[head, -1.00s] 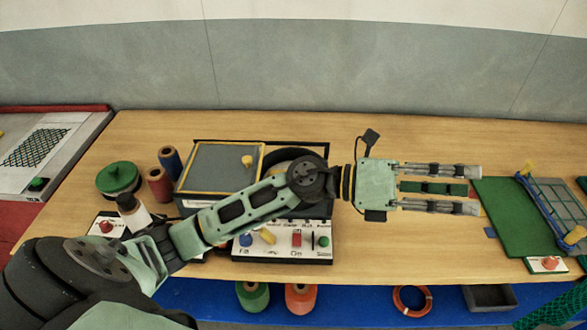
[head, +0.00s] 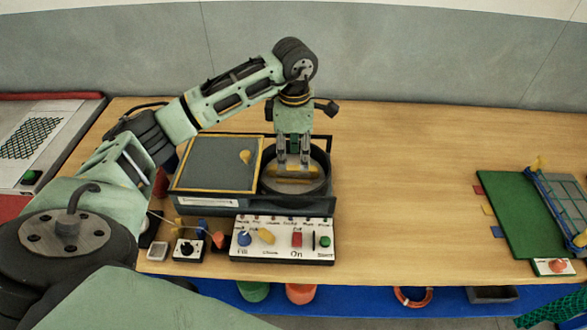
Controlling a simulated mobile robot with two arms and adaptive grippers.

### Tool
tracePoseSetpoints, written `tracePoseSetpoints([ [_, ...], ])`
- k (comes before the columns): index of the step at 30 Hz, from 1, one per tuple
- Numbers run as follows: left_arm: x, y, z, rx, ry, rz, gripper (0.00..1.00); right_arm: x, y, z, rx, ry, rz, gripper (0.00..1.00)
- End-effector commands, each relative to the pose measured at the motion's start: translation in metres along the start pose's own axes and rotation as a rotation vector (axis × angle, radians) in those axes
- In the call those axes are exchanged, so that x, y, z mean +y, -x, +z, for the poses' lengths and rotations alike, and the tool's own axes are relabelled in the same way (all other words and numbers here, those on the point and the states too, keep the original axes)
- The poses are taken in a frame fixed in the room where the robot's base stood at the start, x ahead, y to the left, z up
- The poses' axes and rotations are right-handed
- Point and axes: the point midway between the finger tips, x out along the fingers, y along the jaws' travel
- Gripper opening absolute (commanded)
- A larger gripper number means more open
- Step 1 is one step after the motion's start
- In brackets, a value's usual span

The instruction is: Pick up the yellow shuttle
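A yellow piece (head: 296,173), which looks like the yellow shuttle, lies crosswise inside a round dark-rimmed basin (head: 325,163) at the right of the machine. My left gripper (head: 293,161) points down over the basin. Its two fingers are apart, with their tips at or just above the yellow piece. I cannot tell whether they touch it. My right gripper is not in view.
Left of the basin is a grey lid with a yellow frame and knob (head: 215,167). In front stands a white control panel (head: 283,252) with coloured knobs. A green mat (head: 515,207) and blue-edged frame lie at right. The middle table is clear.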

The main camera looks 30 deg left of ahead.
Motion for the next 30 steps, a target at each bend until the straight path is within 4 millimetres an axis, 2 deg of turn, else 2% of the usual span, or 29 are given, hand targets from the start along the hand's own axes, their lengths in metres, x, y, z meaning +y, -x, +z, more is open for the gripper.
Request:
tracePoseSetpoints([
  [6, 0.004, -0.027, 0.007, 0.000, 0.000, -0.006, 0.38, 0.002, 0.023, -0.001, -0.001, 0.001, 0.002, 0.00],
  [10, 0.004, -0.045, 0.006, -0.001, -0.001, -0.005, 0.38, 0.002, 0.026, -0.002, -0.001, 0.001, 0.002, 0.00],
  [19, 0.005, -0.052, 0.007, -0.003, -0.002, 0.000, 0.38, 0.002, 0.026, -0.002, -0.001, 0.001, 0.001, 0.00],
  [30, 0.005, -0.052, 0.007, -0.003, -0.002, -0.001, 0.05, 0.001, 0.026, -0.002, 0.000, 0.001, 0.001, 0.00],
])
